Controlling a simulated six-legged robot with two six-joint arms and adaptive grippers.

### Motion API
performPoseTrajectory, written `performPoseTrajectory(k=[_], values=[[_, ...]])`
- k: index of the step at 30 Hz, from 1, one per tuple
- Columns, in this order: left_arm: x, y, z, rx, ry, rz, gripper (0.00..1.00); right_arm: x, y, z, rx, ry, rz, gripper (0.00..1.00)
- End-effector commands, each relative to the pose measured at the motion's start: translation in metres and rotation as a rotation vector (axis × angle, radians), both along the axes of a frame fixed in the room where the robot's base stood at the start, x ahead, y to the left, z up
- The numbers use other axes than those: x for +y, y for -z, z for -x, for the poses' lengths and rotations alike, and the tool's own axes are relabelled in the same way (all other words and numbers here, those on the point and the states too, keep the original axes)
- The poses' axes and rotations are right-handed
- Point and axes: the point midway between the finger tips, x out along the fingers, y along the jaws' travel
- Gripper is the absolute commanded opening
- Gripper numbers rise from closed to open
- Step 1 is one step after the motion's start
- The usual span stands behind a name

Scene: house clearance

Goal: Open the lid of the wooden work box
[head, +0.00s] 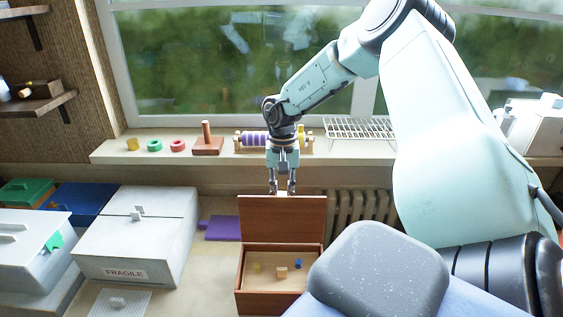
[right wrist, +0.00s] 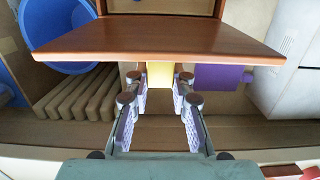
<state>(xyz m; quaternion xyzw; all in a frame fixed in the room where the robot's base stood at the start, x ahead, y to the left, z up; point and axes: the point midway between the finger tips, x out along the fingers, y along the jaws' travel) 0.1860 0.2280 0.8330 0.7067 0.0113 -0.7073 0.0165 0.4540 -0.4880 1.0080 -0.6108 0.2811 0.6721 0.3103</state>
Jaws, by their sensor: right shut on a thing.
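The wooden work box (head: 279,303) stands on the table in the lower middle of the head view. Its brown lid (head: 283,222) stands up about vertical at the back of the box, so the inside shows. The lid (right wrist: 160,38) also crosses the top of the right wrist view. My right gripper (head: 282,191) is at the lid's top edge, pointing down. It is shut on a pale yellow tab (right wrist: 160,76) at that edge. Small blocks lie inside the box, one of them light wood (head: 281,272). My left gripper is not in view.
A white box marked FRAGILE (head: 130,244) stands left of the work box, with a purple piece (head: 222,229) between them. A radiator (head: 358,208) and the windowsill (head: 110,151) with toys and a wire rack (head: 360,128) are behind. A grey rounded block (head: 378,270) covers the front right.

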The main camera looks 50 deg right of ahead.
Motion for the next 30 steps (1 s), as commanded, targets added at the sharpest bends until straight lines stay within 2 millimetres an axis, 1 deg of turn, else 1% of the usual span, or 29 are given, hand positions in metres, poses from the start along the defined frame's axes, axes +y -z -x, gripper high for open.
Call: performPoseTrajectory(k=[3, 4, 12, 20, 23, 26, 30], values=[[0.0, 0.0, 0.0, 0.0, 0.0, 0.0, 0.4, 0.001, 0.002, 0.003, 0.011, -0.003, -0.004, 0.0], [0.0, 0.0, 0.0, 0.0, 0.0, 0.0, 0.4, 0.001, 0.002, 0.003, 0.011, -0.003, -0.004, 0.24], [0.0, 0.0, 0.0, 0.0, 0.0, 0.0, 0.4, 0.001, 0.001, 0.001, 0.007, -0.001, -0.003, 0.47], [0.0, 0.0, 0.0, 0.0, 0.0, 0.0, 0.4, 0.001, 0.0, 0.0, 0.004, 0.0, -0.002, 0.47], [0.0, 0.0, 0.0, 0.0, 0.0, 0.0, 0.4, 0.0, -0.004, -0.001, 0.003, 0.0, -0.002, 0.47], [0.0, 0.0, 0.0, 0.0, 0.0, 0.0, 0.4, -0.001, -0.016, -0.002, 0.001, 0.001, -0.002, 0.47], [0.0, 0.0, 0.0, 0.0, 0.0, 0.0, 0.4, -0.003, -0.044, -0.004, -0.001, 0.0, -0.001, 0.47]])
